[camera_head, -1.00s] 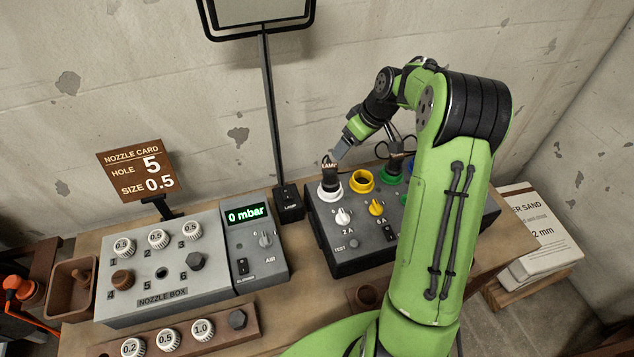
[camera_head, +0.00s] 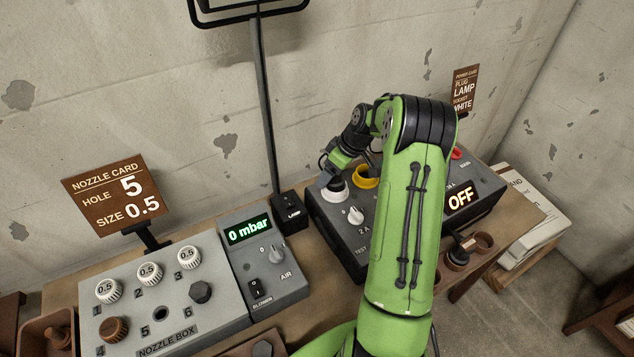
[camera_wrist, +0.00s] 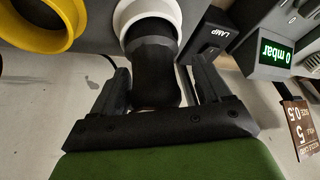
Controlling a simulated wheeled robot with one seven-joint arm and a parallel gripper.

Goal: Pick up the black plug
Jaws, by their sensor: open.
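The black plug (camera_wrist: 155,70) sits in the white socket (camera_wrist: 178,20) in the wrist view. My gripper (camera_wrist: 161,82) is open, with one finger on each side of the plug and no clear sign of grip. In the head view the plug (camera_head: 335,184) stands in the white socket (camera_head: 338,195) at the left end of the grey power box (camera_head: 325,225). My gripper (camera_head: 330,170) is down at the plug there and partly covers it.
A yellow socket (camera_head: 366,177) is close beside the white one. The LAMP switch block (camera_head: 290,213) and lamp post (camera_head: 267,110) stand just left of the box. My arm hides the box's middle. An OFF display (camera_head: 460,198) shows at right.

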